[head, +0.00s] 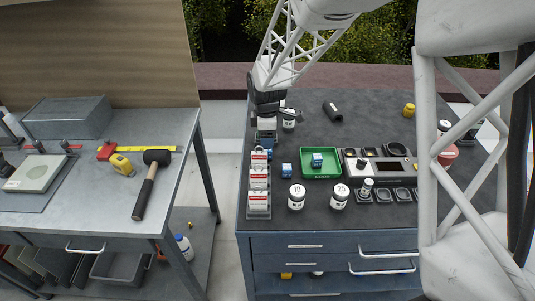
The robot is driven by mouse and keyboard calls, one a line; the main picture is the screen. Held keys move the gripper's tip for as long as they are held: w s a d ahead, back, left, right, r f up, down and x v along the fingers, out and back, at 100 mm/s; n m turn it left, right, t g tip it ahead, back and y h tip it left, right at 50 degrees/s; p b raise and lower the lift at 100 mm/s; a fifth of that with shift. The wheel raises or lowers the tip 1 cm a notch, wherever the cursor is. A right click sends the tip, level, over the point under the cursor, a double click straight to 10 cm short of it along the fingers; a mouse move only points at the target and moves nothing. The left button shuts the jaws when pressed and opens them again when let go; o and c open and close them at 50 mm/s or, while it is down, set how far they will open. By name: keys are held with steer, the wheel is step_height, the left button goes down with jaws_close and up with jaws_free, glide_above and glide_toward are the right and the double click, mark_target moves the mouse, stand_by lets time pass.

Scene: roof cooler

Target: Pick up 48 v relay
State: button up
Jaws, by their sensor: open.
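Two small blue blocks that look like relays are in the head view. One blue relay (286,170) stands on the dark bench top, left of the green tray. The other blue relay (317,160) sits inside the green tray (334,172). Their labels are too small to read, so I cannot tell which is the 48 V one. My gripper (268,122) is open and points down at the back left of the bench, behind both relays. A bluish thing (266,138) shows just below the gripper; I cannot tell whether they touch.
A rack of red-and-white boxes (259,185) stands left of the relays. White jars numbered 10 (296,196) and 20 (340,196) stand in front. A dark instrument (380,165) is right of the tray. A black-headed mallet (147,185) lies on the left bench.

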steer(key=shift+f, duration=0.1)
steer(key=shift+w+a+f, duration=0.15)
steer(key=shift+f, duration=2.35)
steer(key=shift+c, duration=0.2)
steer(key=c, duration=1)
